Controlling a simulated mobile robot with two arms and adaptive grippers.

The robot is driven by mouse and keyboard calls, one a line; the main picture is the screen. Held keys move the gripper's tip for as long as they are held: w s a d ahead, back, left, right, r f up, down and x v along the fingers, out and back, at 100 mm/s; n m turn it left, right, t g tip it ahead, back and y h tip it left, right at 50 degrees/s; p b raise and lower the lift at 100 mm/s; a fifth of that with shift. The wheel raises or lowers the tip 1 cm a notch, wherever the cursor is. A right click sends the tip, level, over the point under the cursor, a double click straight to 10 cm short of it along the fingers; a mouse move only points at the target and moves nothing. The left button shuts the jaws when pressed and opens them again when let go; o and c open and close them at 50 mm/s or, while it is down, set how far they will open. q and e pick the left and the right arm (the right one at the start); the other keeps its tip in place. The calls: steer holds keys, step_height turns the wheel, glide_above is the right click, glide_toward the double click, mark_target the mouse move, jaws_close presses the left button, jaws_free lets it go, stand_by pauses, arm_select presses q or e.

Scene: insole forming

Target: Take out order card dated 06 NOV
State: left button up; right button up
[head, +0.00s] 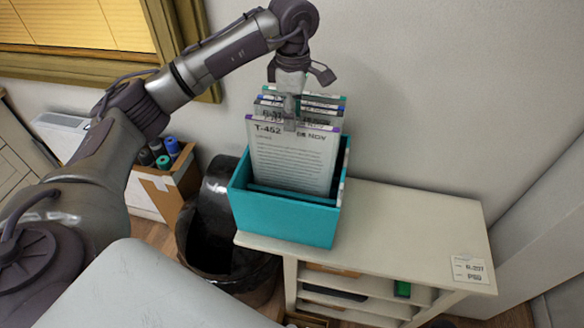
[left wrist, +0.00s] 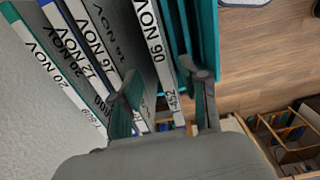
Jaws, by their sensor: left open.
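The order card dated 06 NOV (head: 292,158) stands at the front of the row in the teal box (head: 283,217). Its face reads T-452, and it has a purple strip along the top. In the left wrist view its white top edge (left wrist: 150,45) reads "06 NOV" and "452". My left gripper (head: 289,115) is over the cards, pointing down. In the left wrist view its open fingers (left wrist: 162,76) stand on either side of the 06 NOV card's edge. Whether they touch it I cannot tell. My right gripper is not in view.
Several other dated cards (left wrist: 85,50) stand close behind it. The box is on a white shelf unit (head: 400,225) against the wall. A black bin (head: 215,225) and a carton with rolls (head: 165,185) are left of it. The shelf top to the right is mostly clear.

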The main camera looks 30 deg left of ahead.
mark_target(291, 134)
arm_select(q)
steer(key=shift+s+f, duration=0.1)
steer(key=shift+f, duration=0.55)
steer(key=shift+f+p, duration=0.3)
steer(key=shift+p, duration=0.1)
steer(key=f+p, duration=0.1)
steer(key=f, duration=0.2)
steer(key=shift+s+f+p, duration=0.2)
steer(key=shift+f+p, duration=0.15)
steer(key=shift+p, duration=0.05)
steer(key=shift+f, duration=0.5)
jaws_close()
